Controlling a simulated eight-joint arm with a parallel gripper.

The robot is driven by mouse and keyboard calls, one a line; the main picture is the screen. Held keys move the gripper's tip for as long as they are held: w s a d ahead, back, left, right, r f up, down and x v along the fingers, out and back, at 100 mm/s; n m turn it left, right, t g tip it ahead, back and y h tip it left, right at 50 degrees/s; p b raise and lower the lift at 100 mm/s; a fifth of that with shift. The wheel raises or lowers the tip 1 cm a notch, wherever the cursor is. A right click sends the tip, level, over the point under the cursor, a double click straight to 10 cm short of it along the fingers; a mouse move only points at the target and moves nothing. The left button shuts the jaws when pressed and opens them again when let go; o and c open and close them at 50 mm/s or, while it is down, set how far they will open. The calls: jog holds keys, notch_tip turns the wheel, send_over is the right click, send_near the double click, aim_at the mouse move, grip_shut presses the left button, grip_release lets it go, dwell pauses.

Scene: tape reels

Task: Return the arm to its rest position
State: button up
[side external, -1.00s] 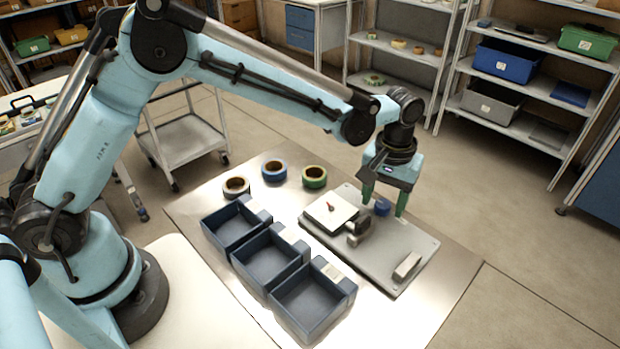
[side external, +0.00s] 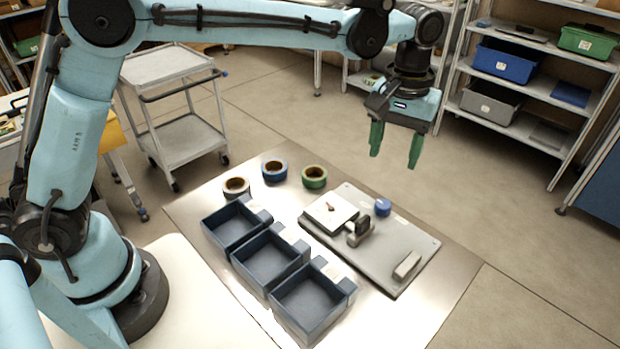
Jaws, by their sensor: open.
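My gripper (side external: 395,159) has two green fingers spread apart with nothing between them. It hangs in the air, pointing down, well above the far right side of the metal work surface. My arm reaches across the top of the view from the left. Below the gripper, a grey plate (side external: 402,237) lies on the surface. It bears a white square pad, a dark metal piece (side external: 359,231), a small blue round piece (side external: 382,207) and a light block (side external: 407,266).
Three tape reels stand behind the bins: white (side external: 236,187), blue (side external: 274,170) and green (side external: 314,176). Three open, empty dark blue bins (side external: 270,258) stand in a row. A trolley (side external: 185,138) and shelves (side external: 530,125) stand behind. The air around the gripper looks clear.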

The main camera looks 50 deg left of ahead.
jog(key=s+a+m+t, duration=0.3)
jog(key=s+a+t, duration=0.4)
jog(key=s+a, duration=0.9)
jog(key=shift+s+a, duration=0.2)
jog(key=shift+a, duration=0.6)
